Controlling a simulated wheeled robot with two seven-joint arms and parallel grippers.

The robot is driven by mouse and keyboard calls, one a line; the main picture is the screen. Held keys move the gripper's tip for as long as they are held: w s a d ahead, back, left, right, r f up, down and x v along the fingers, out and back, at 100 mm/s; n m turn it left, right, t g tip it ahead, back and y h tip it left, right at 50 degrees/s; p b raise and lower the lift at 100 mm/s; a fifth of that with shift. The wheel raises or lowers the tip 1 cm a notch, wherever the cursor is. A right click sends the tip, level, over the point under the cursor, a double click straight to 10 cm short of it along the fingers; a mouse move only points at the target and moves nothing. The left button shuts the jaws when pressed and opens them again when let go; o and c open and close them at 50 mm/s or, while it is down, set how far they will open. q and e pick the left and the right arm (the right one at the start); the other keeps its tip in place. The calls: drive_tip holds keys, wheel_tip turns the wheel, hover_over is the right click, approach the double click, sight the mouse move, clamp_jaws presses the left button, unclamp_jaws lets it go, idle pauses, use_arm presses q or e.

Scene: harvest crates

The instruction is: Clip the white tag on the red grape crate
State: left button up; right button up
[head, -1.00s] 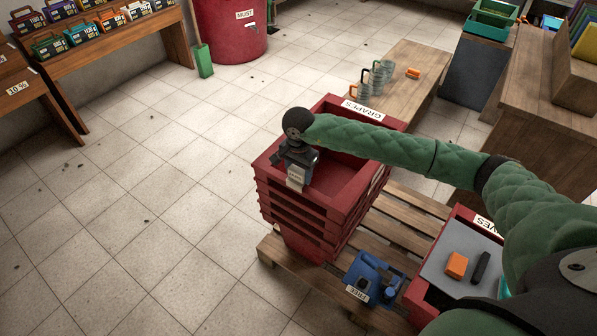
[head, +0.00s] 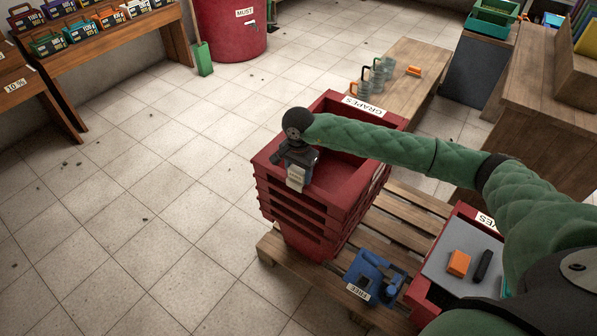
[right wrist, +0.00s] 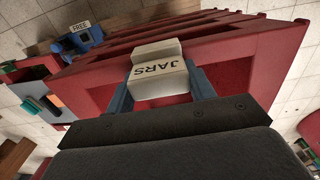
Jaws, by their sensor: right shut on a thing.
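The red grape crate (head: 325,213) is the top of a stack of red crates on a wooden pallet; its far rim carries a GRAPES label (head: 364,107). My right gripper (head: 297,166) is at the crate's near left rim, pointing down, shut on the white tag (head: 296,178). In the right wrist view the tag (right wrist: 157,70) reads JARS, upside down, between the two fingers, against the rim of the crate (right wrist: 245,62). I cannot tell whether the tag's clip is over the rim. My left gripper is not in view.
A blue device with a FREE label (head: 372,276) sits on the pallet (head: 410,215) in front of the stack. At right, a red crate with a grey top (head: 440,265) holds an orange block and a black item. Mugs stand on a bench behind.

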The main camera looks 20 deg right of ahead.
drive_tip(key=shift+f, duration=0.15)
drive_tip(key=o, duration=1)
drive_tip(key=shift+o, duration=0.2)
wheel_tip(320, 180, up, 7)
drive_tip(key=shift+f+b, duration=0.2)
drive_tip(key=shift+b, duration=0.9)
drive_tip(key=shift+r, duration=0.65)
